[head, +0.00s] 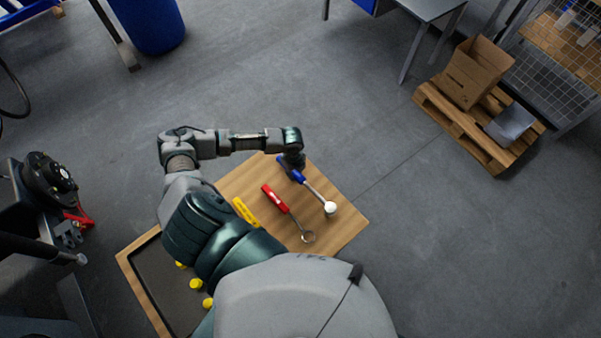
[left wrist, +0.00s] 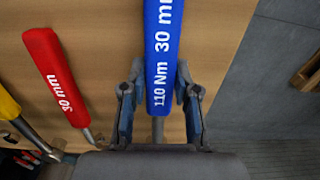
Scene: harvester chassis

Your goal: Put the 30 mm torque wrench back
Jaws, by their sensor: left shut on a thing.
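The 30 mm torque wrench (head: 315,191) has a blue handle, a metal shaft and a pale round head. Its blue handle (left wrist: 162,45) reads "110 Nm 30 mm" in the left wrist view. My left gripper (head: 293,161) is at the handle over the far edge of the wooden table top (head: 337,238). In the left wrist view the fingers of my left gripper (left wrist: 159,97) sit on either side of the handle, shut on it. I cannot tell whether the wrench touches the wood. My right gripper is not in view.
A red-handled 30 mm wrench (head: 275,198) lies to the left of the blue one, then a yellow-handled tool (head: 245,212). A dark tray (head: 158,275) with several yellow pieces is at the lower left. The wood right of the blue wrench is bare.

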